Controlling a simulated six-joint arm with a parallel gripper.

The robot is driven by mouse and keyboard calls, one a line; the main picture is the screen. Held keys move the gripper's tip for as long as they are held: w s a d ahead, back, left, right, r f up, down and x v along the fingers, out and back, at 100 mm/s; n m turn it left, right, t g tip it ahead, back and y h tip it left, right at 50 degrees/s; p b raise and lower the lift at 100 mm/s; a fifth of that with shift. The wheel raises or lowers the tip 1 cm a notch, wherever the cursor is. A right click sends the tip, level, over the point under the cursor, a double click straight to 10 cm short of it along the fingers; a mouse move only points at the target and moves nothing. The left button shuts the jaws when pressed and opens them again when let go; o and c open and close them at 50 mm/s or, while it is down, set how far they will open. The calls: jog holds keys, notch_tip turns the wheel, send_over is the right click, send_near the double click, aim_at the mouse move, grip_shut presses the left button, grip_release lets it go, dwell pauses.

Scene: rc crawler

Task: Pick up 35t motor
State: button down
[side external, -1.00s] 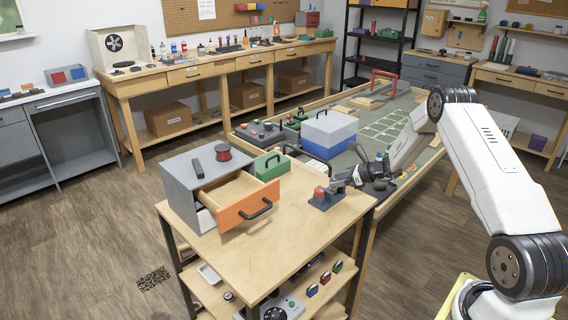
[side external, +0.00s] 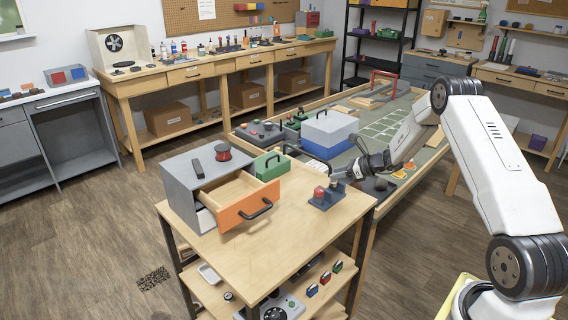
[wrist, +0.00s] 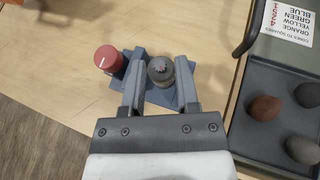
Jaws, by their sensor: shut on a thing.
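A blue-grey stand (side external: 327,199) sits on the wooden cart top near its right corner. A red-topped cylinder (wrist: 108,59) stands at its left side, and it also shows in the side view (side external: 319,191). My gripper (wrist: 160,82) is shut on a grey round motor (wrist: 160,70), with one finger on each side of it. The motor is over the right part of the stand; whether it is clear of its seat I cannot tell. No marking that would show whether it is the 35t motor is readable.
Left on the cart is a grey cabinet (side external: 183,178) with an open orange-fronted drawer (side external: 248,209). A green case (side external: 268,163) stands behind. A dark tray (wrist: 262,82) with several round stones lies right of the stand. Bare cart top (side external: 285,228) lies in front.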

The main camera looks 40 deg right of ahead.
notch_tip(320, 180, up, 5)
jog(key=a, duration=1.9)
jog(key=shift+a+f, duration=0.3)
jog(key=shift+a, duration=0.05)
jog(key=shift+r, duration=0.1)
